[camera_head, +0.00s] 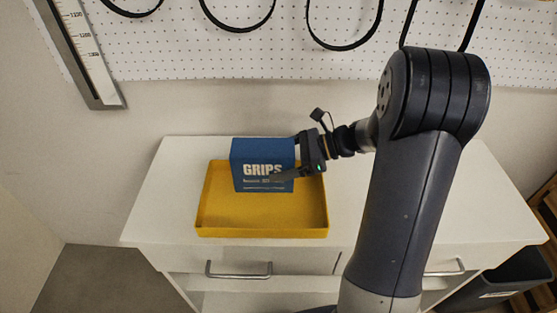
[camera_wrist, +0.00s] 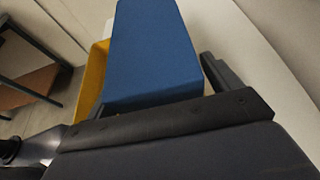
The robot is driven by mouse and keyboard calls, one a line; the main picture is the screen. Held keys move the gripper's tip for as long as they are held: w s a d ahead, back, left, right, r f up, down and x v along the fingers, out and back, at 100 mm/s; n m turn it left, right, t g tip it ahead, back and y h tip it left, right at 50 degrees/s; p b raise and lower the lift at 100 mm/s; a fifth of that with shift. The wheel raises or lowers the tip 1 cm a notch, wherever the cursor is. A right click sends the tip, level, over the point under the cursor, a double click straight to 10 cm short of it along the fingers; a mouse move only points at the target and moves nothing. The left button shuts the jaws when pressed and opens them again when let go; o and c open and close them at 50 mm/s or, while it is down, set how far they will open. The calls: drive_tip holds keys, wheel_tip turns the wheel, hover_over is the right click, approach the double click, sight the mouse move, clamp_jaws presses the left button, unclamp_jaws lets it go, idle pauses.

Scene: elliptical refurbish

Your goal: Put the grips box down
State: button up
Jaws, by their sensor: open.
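The blue grips box (camera_head: 256,158), with white "GRIPS" lettering, stands upright at the back of a yellow tray (camera_head: 262,232) in the head view. My gripper (camera_head: 284,160) reaches it from the right, its fingers open and lying along the front and back of the box. In the wrist view the blue box (camera_wrist: 155,55) fills the space ahead of my gripper (camera_wrist: 155,95), with one dark finger to its right. The yellow tray (camera_wrist: 93,75) shows behind the box at the left. The underside of the box is hidden, but it appears to rest in the tray.
The tray sits on a white cabinet top (camera_head: 175,185) with free room at its left and right. Drawer handles (camera_head: 238,275) are below. A pegboard (camera_head: 180,60) with hanging black loops and a metal ruler (camera_head: 85,50) is behind. A dark bin (camera_head: 510,285) stands at lower right.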

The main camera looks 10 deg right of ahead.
drive_tip(key=v, duration=1.1)
drive_tip(key=shift+d+r, duration=0.1)
drive_tip(key=shift+d, duration=0.05)
drive_tip(key=shift+o, duration=0.5)
